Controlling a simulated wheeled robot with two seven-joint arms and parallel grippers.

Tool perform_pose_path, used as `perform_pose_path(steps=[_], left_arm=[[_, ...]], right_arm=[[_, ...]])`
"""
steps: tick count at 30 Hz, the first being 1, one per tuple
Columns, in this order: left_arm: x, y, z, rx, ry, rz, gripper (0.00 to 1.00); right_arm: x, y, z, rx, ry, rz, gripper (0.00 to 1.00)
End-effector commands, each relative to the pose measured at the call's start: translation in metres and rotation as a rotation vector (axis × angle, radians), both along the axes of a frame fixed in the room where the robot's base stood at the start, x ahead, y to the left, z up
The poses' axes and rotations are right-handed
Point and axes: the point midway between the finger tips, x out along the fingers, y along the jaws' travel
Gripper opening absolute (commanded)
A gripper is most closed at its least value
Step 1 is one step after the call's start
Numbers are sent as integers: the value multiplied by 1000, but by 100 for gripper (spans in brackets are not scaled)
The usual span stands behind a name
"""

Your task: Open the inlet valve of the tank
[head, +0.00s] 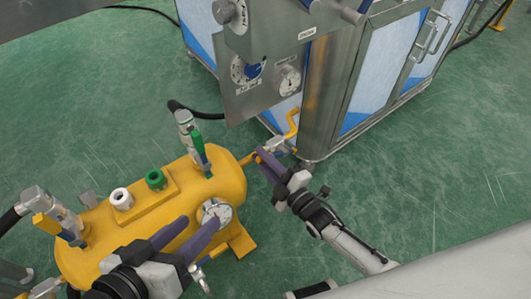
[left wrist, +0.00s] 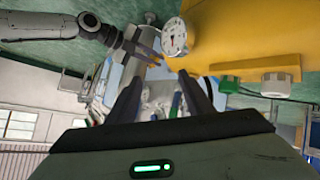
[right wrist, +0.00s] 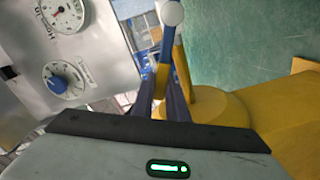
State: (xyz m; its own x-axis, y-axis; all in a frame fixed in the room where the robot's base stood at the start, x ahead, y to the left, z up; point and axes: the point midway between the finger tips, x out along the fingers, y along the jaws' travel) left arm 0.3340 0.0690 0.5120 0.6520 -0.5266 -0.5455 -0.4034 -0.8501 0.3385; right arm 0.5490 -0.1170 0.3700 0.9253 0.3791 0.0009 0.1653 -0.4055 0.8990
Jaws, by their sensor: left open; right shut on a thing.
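The yellow tank (head: 235,180) lies on its side in the head view, with a round gauge (head: 215,212) on it. My right gripper (head: 262,158) is at the tank's right end, by a pipe fitting (head: 276,146). It is shut on a slim part there, apparently a valve handle. In the right wrist view, a blue bar and a yellow bar (right wrist: 180,65) with a white ball (right wrist: 171,13) rise at my fingers; the hold itself is partly hidden. My left gripper (head: 203,221) is open, over the tank's front near the gauge, which also shows in the left wrist view (left wrist: 174,36).
A green-handled valve (head: 198,150) and a yellow-levered valve (head: 45,222) stand on the tank. White (head: 121,199) and green (head: 155,179) caps sit on top. A steel panel (head: 262,95) with knob and gauge hangs behind.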

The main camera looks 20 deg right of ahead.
Motion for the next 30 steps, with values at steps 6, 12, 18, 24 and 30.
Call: perform_pose_path(steps=[6,12,18,24,30], left_arm=[[0,0,2,-2,-3,1,47],[0,0,2,-3,-4,1,47],[0,0,3,-3,-6,0,47],[1,1,9,8,-5,1,47],[0,8,-1,63,31,3,47]], right_arm=[[-1,0,-1,-4,1,0,0],[-1,0,-1,-2,2,0,32],[0,0,0,-1,2,1,32],[-13,-6,1,-2,4,0,32],[-50,-20,2,-1,5,0,32]])
